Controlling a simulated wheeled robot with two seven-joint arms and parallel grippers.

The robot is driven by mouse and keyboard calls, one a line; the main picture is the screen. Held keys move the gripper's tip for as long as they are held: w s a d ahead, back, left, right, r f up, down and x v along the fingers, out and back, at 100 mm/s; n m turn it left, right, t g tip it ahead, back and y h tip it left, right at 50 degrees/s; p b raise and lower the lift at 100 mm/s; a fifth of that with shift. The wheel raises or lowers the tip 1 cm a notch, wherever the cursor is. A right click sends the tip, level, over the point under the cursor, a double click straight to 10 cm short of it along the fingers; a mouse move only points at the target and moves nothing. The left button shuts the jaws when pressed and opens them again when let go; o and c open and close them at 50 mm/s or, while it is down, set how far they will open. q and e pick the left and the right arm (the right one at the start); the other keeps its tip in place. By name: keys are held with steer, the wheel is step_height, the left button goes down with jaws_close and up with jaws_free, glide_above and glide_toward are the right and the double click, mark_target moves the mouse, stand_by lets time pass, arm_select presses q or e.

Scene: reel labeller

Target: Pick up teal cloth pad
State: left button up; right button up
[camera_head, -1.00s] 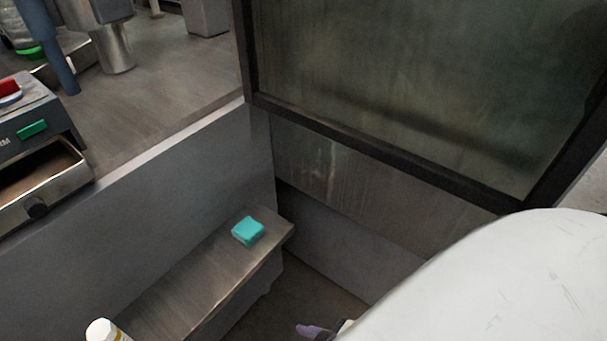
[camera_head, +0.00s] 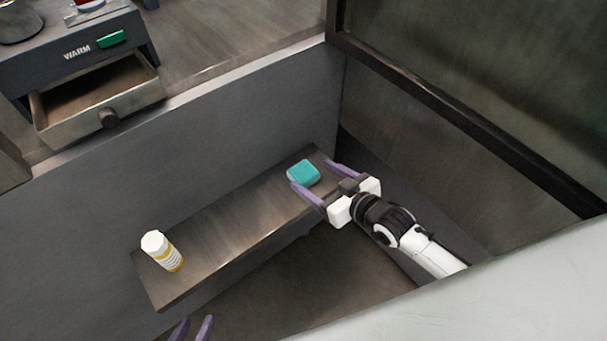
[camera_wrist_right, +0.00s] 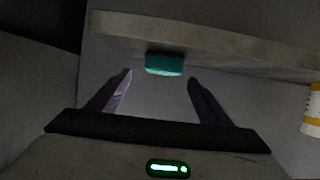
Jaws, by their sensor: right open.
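The teal cloth pad (camera_head: 304,174) lies on the far end of a narrow metal shelf (camera_head: 222,233). My right gripper (camera_head: 310,173) is open, with its two purple fingers pointing at the pad from the shelf's open side. In the head view one fingertip is on either side of the pad. In the right wrist view the pad (camera_wrist_right: 164,65) lies ahead, between the lines of the open fingers (camera_wrist_right: 160,77), with no visible contact. My left gripper (camera_head: 196,326) shows only its fingertips at the bottom edge of the head view, apart and with nothing visible between them.
A white bottle with a yellow band (camera_head: 162,251) stands at the shelf's near end. A dark unit marked WARM with an open drawer (camera_head: 97,106) is at upper left. A grey wall (camera_head: 225,142) rises behind the shelf. A dark framed panel (camera_head: 480,80) stands to the right.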

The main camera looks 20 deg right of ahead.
mark_target(307, 175)
steer(key=x, duration=0.5)
steer(key=shift+s+a+f+b, duration=0.15)
steer(key=shift+f+b, duration=0.1)
steer(key=shift+b, duration=0.1)
steer(key=c, duration=1.1)
